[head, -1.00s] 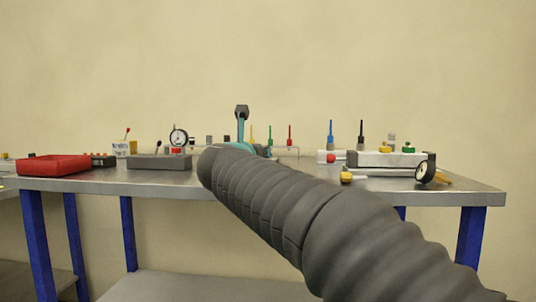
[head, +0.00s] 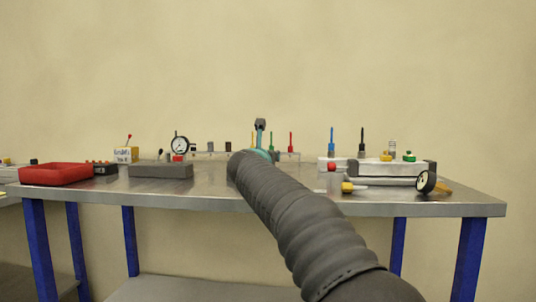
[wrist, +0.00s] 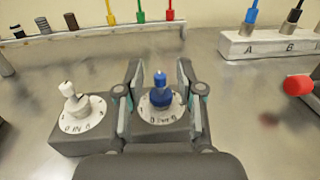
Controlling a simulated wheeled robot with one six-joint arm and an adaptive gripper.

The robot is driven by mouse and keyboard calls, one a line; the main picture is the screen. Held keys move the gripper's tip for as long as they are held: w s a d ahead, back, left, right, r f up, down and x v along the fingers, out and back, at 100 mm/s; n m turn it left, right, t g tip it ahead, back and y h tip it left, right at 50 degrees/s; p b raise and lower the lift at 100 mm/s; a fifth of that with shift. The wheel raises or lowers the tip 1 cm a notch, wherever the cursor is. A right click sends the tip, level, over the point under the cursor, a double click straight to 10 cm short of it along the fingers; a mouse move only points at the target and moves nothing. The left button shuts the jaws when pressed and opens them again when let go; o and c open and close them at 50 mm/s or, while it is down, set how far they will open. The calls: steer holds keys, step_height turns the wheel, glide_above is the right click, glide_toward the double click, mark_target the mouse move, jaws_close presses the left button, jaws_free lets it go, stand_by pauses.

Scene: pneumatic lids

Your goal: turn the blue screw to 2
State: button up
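The blue screw (wrist: 161,92) stands upright on a white numbered dial (wrist: 160,112) on a dark grey block, in the wrist view. The dial's marks are too small to read with certainty. My gripper (wrist: 159,84) is open, with one finger on each side of the blue screw and gaps visible between the fingers and it.
A white screw (wrist: 74,104) on its own dial stands close to the left finger. A white block (wrist: 262,46) marked A and B holds a blue and a black pin at the right. A red knob (wrist: 298,85) is at the right edge. A rack (wrist: 100,33) runs behind.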

steer(key=shift+w, duration=0.25)
jaws_close()
steer(key=shift+d+y, duration=0.1)
steer(key=shift+y, duration=0.3)
